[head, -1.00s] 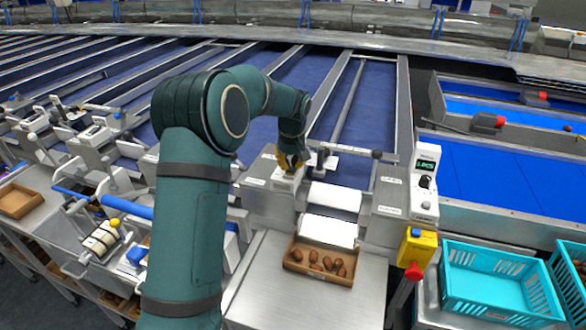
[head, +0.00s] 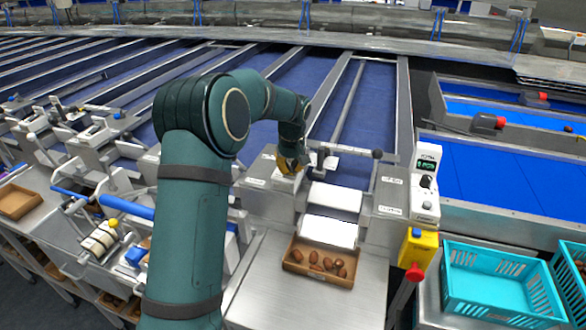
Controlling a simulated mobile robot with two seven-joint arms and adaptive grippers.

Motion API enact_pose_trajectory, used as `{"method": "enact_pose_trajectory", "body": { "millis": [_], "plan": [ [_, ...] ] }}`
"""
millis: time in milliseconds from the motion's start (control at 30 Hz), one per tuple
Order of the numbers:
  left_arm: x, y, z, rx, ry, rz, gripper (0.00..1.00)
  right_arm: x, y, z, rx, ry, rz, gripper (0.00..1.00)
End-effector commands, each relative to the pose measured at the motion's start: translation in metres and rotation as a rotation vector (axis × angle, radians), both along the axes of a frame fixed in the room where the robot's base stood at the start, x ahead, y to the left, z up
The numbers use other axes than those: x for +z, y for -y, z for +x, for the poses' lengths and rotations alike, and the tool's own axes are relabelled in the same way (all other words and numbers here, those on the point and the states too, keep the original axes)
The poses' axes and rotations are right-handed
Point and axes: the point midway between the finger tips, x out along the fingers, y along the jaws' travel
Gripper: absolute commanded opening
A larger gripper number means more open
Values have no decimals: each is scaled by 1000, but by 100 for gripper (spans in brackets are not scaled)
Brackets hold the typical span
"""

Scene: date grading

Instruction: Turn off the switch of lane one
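My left gripper (head: 287,166) is at the end of the green arm, with yellow showing at its fingers. It is down at a small white switch box (head: 285,182) on the left metal housing of the nearest lane. The arm and fingers cover most of the switch, so its position is hidden. Whether the fingers touch it, or are open or shut, cannot be made out. My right gripper is not in the head view.
A brown wooden tray (head: 320,262) with several dates sits on the steel shelf. A control box (head: 425,180) with a green display and a yellow box with a red button (head: 415,272) stand to the right. A turquoise crate (head: 497,283) is at the lower right.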

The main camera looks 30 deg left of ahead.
Motion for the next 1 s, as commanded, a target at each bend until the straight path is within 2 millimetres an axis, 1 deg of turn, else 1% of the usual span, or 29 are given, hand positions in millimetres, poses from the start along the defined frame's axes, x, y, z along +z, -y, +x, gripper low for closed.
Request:
{"method": "enact_pose_trajectory", "body": {
  "millis": [433, 567, 667, 1000],
  "plan": [
    [-7, 0, 0, 0, 0, 0, 0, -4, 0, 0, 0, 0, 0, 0],
    [-5, 0, 0, 0, 0, 0, 0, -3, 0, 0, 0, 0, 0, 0],
    [0, 0, 0, 0, 0, 0, 0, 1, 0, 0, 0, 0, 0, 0],
    [25, 0, 0, 0, 1, 1, 0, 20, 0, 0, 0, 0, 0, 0]
  ]
}}
